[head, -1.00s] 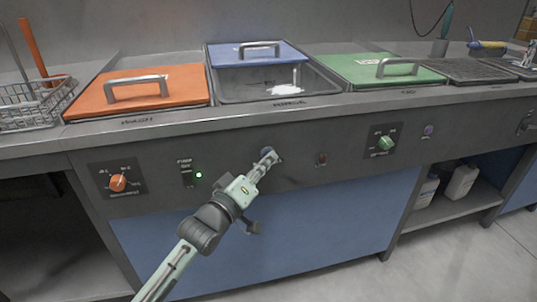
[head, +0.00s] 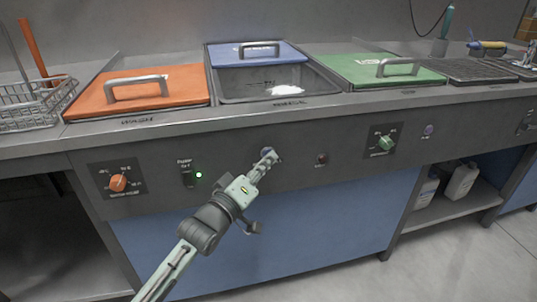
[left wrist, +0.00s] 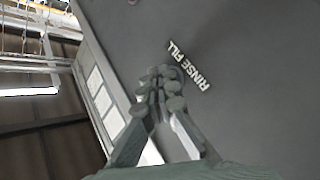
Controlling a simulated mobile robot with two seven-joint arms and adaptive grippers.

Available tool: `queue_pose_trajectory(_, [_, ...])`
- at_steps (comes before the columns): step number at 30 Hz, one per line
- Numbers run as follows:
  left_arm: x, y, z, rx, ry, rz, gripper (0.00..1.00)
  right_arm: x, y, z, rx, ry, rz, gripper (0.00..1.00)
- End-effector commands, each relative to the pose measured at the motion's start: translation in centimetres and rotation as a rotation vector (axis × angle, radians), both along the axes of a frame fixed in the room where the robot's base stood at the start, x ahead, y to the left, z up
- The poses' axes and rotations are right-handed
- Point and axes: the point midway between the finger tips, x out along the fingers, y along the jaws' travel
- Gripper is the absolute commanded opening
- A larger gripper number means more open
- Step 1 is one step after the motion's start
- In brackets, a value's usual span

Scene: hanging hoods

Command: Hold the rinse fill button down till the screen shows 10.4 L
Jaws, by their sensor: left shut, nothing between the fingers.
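The rinse fill button (head: 278,155) is a small dark round knob on the grey front panel, below the middle basin. My left gripper (head: 267,156) is shut and empty, its fingertips at the button and partly covering it. In the left wrist view the closed fingertips (left wrist: 163,88) are beside the white "RINSE FILL" label (left wrist: 190,66) and hide most of the button. I cannot tell whether they touch it. The rinse basin (head: 232,88) is partly open under a blue lid (head: 232,56), with a white patch (head: 287,90) inside. No readable litre screen shows. My right gripper is out of view.
An orange knob (head: 118,183), a switch with a green light (head: 198,175), a small red light (head: 321,159) and a green knob (head: 386,143) share the panel. Orange (head: 140,90) and green (head: 380,69) lids cover the side basins.

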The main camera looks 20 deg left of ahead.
Motion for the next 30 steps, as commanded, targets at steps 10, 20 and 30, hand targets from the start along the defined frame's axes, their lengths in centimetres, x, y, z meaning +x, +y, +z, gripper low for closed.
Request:
queue_pose_trajectory(10, [0.02, 0.05, 0.00, 0.001, 0.000, 0.001, 0.00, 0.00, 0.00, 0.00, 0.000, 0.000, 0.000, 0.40])
queue_pose_trajectory(20, [0.02, 0.05, 0.00, 0.001, 0.000, 0.001, 0.00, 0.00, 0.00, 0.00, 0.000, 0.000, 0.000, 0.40])
queue_pose_trajectory(30, [-0.76, -0.49, 0.12, -0.002, 0.002, 0.000, 0.00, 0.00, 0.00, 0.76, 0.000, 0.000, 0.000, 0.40])
